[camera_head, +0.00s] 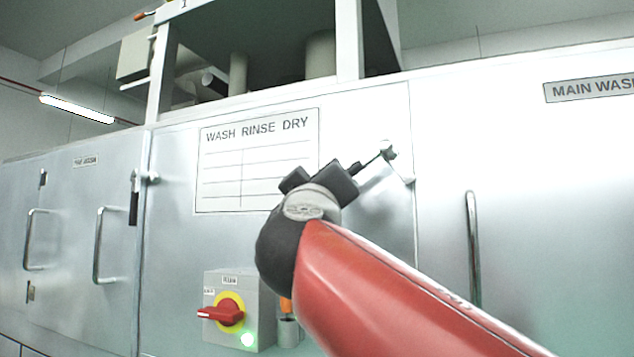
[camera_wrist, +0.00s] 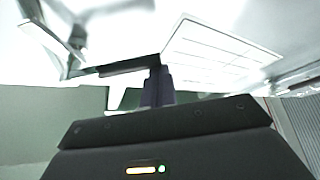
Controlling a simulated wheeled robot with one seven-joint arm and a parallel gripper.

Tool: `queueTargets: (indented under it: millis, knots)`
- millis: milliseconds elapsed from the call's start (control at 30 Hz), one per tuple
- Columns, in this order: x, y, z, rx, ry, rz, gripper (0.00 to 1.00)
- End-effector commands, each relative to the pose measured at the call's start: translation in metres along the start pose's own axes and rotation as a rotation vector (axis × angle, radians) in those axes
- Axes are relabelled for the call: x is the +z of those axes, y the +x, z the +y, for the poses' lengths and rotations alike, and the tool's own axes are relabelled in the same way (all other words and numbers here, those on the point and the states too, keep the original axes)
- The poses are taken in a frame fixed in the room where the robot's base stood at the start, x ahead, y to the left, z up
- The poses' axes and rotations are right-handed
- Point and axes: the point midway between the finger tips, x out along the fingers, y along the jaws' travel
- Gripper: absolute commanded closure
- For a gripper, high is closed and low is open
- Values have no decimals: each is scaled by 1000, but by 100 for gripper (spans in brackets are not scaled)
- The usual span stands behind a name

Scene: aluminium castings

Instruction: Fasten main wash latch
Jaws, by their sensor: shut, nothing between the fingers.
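The main wash latch (camera_head: 388,152) is a small metal fitting near the left edge of the main wash door. A thin dark lever (camera_head: 371,161) runs from it down and left to the tip of my gripper (camera_head: 355,168). In the wrist view, the latch (camera_wrist: 74,40) is at upper left, and its dark bar (camera_wrist: 118,68) reaches my shut gripper fingers (camera_wrist: 156,82). The fingers are at or against the bar's end; I cannot tell whether they touch. The main wash door (camera_head: 540,190) looks flush with the neighbouring panel.
A wash-rinse-dry chart (camera_head: 258,160) is on the panel left of my gripper. Below it, a control box (camera_head: 240,300) with a red rotary switch (camera_head: 222,314) sticks out. A vertical door handle (camera_head: 473,250) stands at right. Another latch (camera_head: 135,195) is at left.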

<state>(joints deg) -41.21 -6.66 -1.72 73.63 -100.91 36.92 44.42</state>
Motion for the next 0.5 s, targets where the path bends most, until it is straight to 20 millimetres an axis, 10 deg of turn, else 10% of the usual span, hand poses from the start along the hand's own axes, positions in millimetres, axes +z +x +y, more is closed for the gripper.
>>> queueTargets:
  millis: [500]
  knots:
    - [42, -25, 14, -247, -418, -3, 100]
